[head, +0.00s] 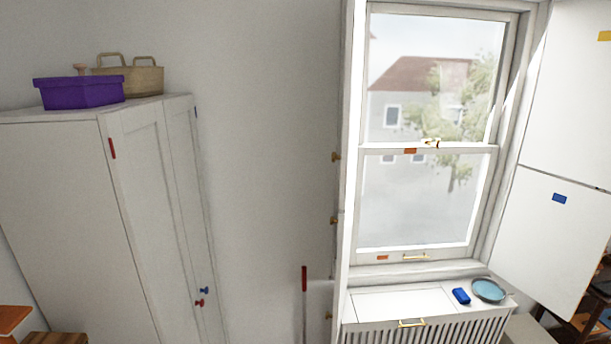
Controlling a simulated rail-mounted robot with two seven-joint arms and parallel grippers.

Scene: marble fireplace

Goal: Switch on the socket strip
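I see no socket strip in the head view. Neither of my grippers shows in this view, and no part of my arms can be made out. The view takes in a white wardrobe on the left, a bare wall in the middle and a window on the right.
The tall wardrobe (50,190) bears a purple box (80,94) and a wicker basket (145,80). A sash window (428,149) stands above a white radiator cover (385,303), which holds a blue plate (488,290) and a small blue object (461,296). White panels (555,235) stand at right.

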